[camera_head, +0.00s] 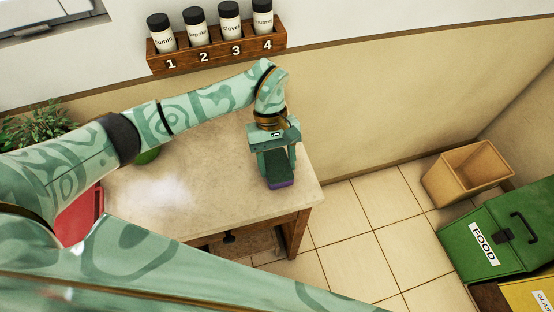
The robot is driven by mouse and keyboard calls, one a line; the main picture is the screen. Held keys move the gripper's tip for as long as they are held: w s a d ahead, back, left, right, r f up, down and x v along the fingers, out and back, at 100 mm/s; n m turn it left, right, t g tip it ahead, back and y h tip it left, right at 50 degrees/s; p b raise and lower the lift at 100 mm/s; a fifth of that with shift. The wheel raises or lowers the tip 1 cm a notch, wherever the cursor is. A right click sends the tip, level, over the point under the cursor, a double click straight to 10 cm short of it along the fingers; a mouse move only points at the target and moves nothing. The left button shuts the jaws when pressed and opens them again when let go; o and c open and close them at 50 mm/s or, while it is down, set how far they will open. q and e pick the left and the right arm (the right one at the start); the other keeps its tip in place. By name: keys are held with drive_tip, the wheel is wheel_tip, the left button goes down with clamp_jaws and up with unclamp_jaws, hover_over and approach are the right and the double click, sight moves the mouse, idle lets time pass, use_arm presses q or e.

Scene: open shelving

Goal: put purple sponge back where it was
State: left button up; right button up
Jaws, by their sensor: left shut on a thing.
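My left arm reaches in from the left over the table, and my left gripper (277,164) points down near the table's right end. It is shut on the purple sponge (281,184), of which a dark green top and a purple lower edge show below the fingers. I cannot tell whether the sponge touches the table (215,175) or is just above it. My other arm crosses the bottom of the view; its gripper is out of view.
A wall rack (217,48) with several numbered spice jars hangs behind the table. A red object (82,217) and a plant (38,128) are at the left, partly behind my arm. On the floor at the right stand an empty wooden bin (467,173) and a green FOOD bin (505,232).

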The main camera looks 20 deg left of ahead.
use_arm(q)
drive_tip(key=o, duration=0.9)
drive_tip(key=shift+f, duration=0.1)
drive_tip(key=shift+o, duration=0.2)
drive_tip(key=shift+w+r, duration=0.1)
drive_tip(key=shift+r, duration=0.25)
drive_tip(key=v, duration=1.1)
drive_tip(key=shift+r+p, duration=0.25)
drive_tip(key=shift+p, duration=0.15)
drive_tip(key=shift+w+a, duration=0.1)
